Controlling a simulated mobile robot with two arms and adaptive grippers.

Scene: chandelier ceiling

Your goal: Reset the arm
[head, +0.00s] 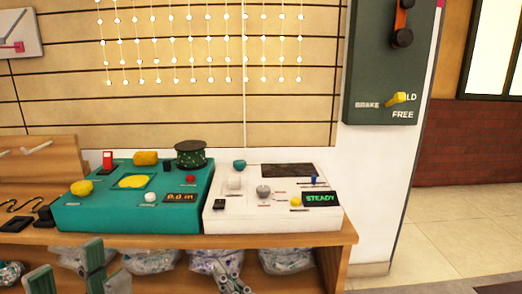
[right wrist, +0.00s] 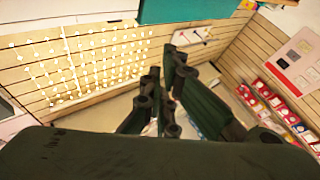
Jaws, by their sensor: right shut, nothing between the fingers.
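A dark green wall panel (head: 365,60) hangs at the upper right of the head view, with an orange arm with black ends (head: 401,22) cut off at the top. My right gripper (head: 232,277) is low before the shelf, shut and empty. Its dark fingers (right wrist: 167,100) also show in the right wrist view.
On the wooden counter (head: 180,241) stand a teal console (head: 105,219) and a white console (head: 240,222) with a STEADY display. Bagged goods (head: 287,260) fill the shelf below. Strings of white beads (head: 200,45) hang on the wall. Floor (head: 455,225) is clear at right.

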